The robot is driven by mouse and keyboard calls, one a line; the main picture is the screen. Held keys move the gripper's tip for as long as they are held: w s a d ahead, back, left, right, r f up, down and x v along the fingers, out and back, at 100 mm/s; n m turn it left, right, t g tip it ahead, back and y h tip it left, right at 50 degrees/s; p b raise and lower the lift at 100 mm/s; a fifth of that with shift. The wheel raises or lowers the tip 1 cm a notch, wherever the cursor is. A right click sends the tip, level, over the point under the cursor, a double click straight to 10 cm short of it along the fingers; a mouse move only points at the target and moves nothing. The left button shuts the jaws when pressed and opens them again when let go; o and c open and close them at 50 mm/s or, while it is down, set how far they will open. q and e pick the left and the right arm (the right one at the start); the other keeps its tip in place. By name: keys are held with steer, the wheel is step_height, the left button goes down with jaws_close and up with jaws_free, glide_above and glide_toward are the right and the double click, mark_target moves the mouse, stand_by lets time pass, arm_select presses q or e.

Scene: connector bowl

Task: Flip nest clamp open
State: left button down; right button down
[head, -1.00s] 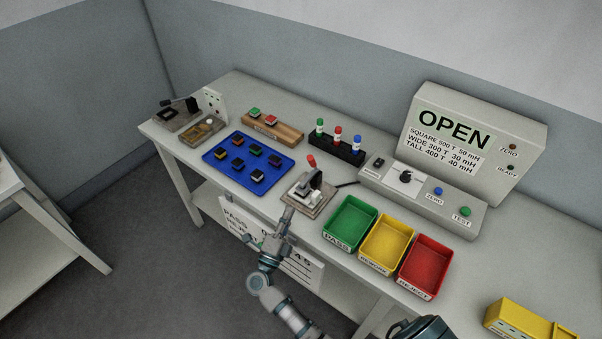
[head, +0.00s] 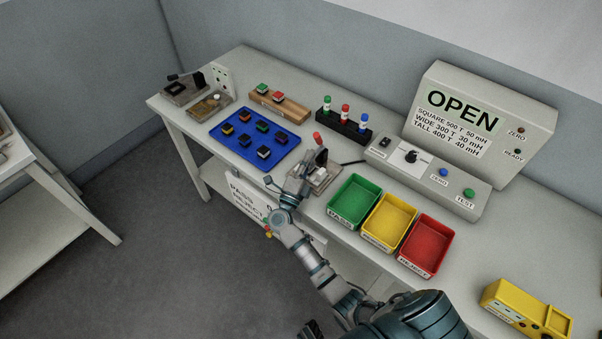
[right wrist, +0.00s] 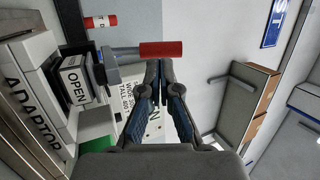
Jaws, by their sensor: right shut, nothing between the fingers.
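The nest clamp (head: 318,158) stands on a pale adaptor base (head: 327,178) near the table's front edge. Its lever has a red grip (head: 317,136), raised in the head view. In the right wrist view the red grip (right wrist: 161,48) lies across the picture just beyond my fingertips. My right gripper (head: 300,178) is at the front left of the clamp, and shows in the right wrist view (right wrist: 158,66). It is shut and empty; whether it touches the grip I cannot tell. A dark piece at the head view's bottom edge may be my left gripper (head: 311,329), mostly cut off.
A blue tray (head: 213,128) with several small parts lies left of the clamp. Green (head: 345,223), yellow (head: 378,243) and red (head: 409,264) bins stand to its right. A tester with an OPEN display (head: 466,108) and a rack of coloured pieces (head: 342,127) are behind.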

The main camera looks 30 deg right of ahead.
steer(key=shift+x, duration=1.6)
arm_select(q)
steer(key=shift+s+f, duration=0.25)
steer(key=shift+f, duration=0.05)
steer(key=shift+w+r, duration=0.1)
steer(key=shift+w, duration=0.1)
arm_select(e)
steer(key=shift+d, duration=0.1)
